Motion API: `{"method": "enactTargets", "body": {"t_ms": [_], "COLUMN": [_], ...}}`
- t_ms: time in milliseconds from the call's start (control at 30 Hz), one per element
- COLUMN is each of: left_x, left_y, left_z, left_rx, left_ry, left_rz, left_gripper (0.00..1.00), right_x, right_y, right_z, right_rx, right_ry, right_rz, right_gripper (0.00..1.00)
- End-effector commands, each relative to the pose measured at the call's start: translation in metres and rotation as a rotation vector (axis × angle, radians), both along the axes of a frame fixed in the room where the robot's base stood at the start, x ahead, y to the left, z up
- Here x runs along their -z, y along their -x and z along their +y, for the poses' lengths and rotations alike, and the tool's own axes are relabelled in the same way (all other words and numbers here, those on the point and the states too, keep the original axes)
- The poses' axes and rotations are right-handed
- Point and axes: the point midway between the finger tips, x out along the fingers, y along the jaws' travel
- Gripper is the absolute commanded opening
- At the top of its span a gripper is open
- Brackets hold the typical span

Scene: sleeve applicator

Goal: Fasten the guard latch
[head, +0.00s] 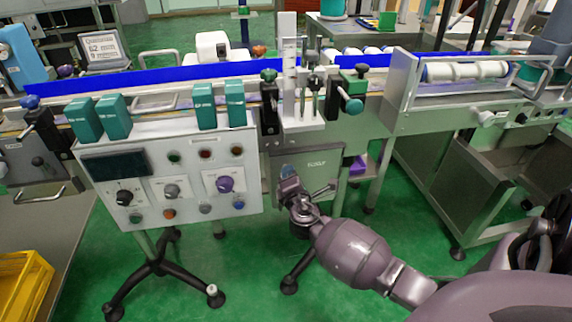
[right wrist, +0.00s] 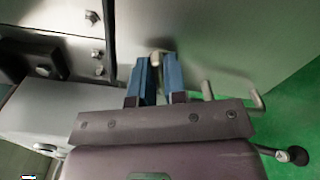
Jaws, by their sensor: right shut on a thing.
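My right gripper (head: 289,188) is at the panel's lower left part. In the right wrist view my right gripper (right wrist: 156,78) has its two blue fingers close around a small pale piece (right wrist: 155,58), which looks like the latch. Most of that piece is hidden between the fingers. My left gripper is not in view.
The control box (head: 175,175) with knobs and buttons stands just left of the panel. A bent metal handle (right wrist: 257,98) sticks out right of the fingers in the right wrist view. A steel conveyor frame (head: 440,120) stands at right. Green floor (head: 235,275) is open below.

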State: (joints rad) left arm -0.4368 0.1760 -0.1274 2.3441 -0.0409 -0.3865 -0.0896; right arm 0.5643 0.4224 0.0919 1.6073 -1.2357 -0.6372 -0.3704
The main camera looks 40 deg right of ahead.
Motion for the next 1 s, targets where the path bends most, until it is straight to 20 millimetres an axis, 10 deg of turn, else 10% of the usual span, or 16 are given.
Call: {"method": "enactTargets", "body": {"t_ms": [1000], "left_x": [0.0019], "left_y": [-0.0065], "left_z": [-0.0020], "left_rx": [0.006], "left_ry": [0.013], "left_rz": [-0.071], "left_gripper": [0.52], "right_x": [0.0029], "right_y": [0.0003], "right_z": [0.0003], "right_rx": [0.000], "right_ry": [-0.369], "right_rz": [-0.224], "right_gripper": [0.00]}}
